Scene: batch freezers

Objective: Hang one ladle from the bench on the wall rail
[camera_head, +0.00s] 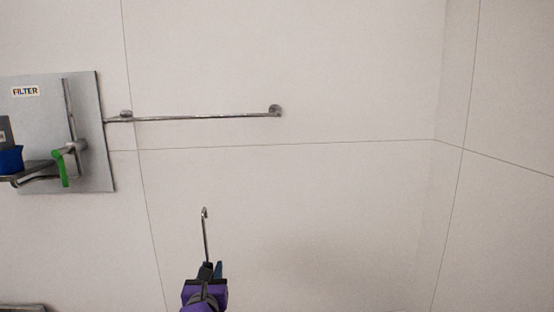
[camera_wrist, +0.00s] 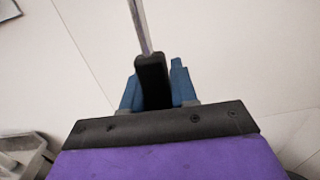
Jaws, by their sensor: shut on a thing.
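The wall rail (camera_head: 200,117) is a thin metal bar on the pale wall, left of centre in the head view. My gripper (camera_head: 209,270) is below the rail, shut on the ladle (camera_head: 205,235). The ladle's thin handle rises upright from the jaws and ends in a small hook, apart from the rail and lower than it. In the wrist view the ladle's handle (camera_wrist: 140,25) runs up and out of the picture from between the blue fingers of my gripper (camera_wrist: 158,88). The ladle's bowl is not visible.
A grey panel (camera_head: 90,150) marked FILTER, with a green-handled valve (camera_head: 62,168) and a blue item (camera_head: 11,159), is on the wall left of the rail. A wall corner is at right. Wall below and right of the rail is clear. A metal object (camera_wrist: 25,152) shows lower left.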

